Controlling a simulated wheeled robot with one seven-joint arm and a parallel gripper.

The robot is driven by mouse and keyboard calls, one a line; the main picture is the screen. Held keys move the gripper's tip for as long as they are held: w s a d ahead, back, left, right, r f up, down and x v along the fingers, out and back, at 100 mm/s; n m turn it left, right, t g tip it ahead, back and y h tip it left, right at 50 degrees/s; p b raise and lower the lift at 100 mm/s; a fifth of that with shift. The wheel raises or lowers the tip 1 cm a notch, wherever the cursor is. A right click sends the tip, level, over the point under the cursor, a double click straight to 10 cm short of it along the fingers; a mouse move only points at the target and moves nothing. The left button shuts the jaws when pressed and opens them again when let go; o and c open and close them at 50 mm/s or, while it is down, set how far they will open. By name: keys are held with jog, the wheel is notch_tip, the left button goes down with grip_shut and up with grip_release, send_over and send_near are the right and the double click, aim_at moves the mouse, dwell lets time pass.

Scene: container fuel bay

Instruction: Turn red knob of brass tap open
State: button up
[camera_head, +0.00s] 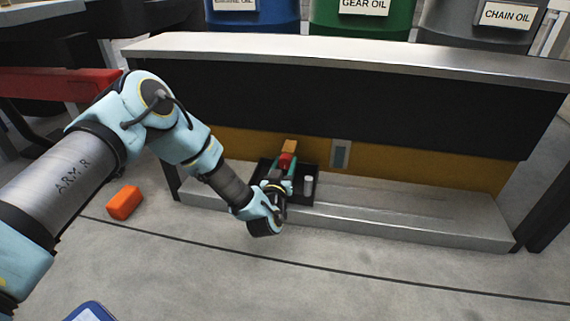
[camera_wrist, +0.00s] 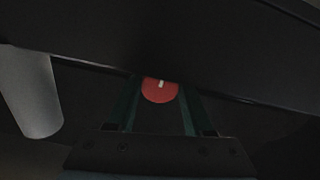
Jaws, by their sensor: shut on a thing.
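The red knob (camera_head: 285,161) sits low under the counter, in front of a brass-coloured block (camera_head: 290,146) that seems to be the tap's body. In the wrist view the red knob (camera_wrist: 160,90) is a round disc with a small white mark, seen between my two green fingers. My gripper (camera_head: 280,178) reaches in from the left and is shut on the knob; it also shows in the wrist view (camera_wrist: 160,100). The rest of the tap is hidden behind the knob and my gripper.
A black tray (camera_head: 301,198) lies on the metal ledge (camera_head: 400,210) below, with a pale cylinder (camera_head: 308,185) in it, right of my gripper. The counter (camera_head: 350,55) overhangs the spot. An orange box (camera_head: 124,202) lies on the floor at left.

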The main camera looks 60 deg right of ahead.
grip_shut()
jog(key=shift+n, duration=0.3)
jog(key=n+p, duration=0.2)
jog(key=n, duration=0.1)
jog(key=n+p, duration=0.2)
jog(key=n, duration=0.3)
jog(key=shift+n, duration=0.4)
jog(key=n, duration=0.4)
jog(key=shift+n, duration=2.2)
